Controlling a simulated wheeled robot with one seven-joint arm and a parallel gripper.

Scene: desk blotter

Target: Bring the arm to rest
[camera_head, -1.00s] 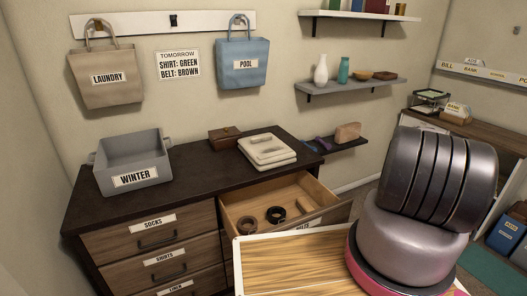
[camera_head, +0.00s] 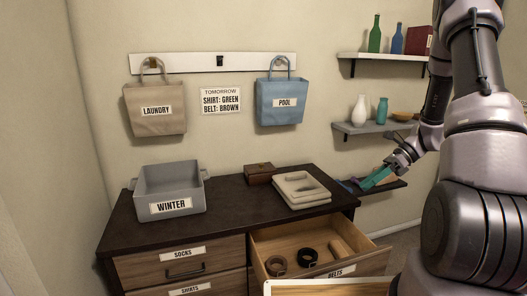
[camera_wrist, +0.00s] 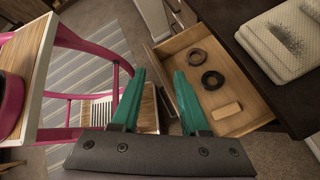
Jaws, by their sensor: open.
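My gripper (camera_head: 376,179) shows at the right in the head view, with teal fingers, in front of the low dark wall shelf. In the wrist view the two teal fingers (camera_wrist: 160,78) are apart with nothing between them. My arm rises at the right of the head view and bends down to the gripper. The wrist view looks down past the fingers on the open drawer and the floor. I cannot tell how far the gripper is from the shelf.
The BELTS drawer (camera_head: 285,243) stands open, holding a brown coil (camera_head: 276,265), a black coil (camera_head: 307,257) and a tan block (camera_wrist: 226,112). On the dresser top are a WINTER bin (camera_head: 171,189), a brown box (camera_head: 259,173) and folded cloth (camera_head: 301,189). Bottles stand on upper shelves.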

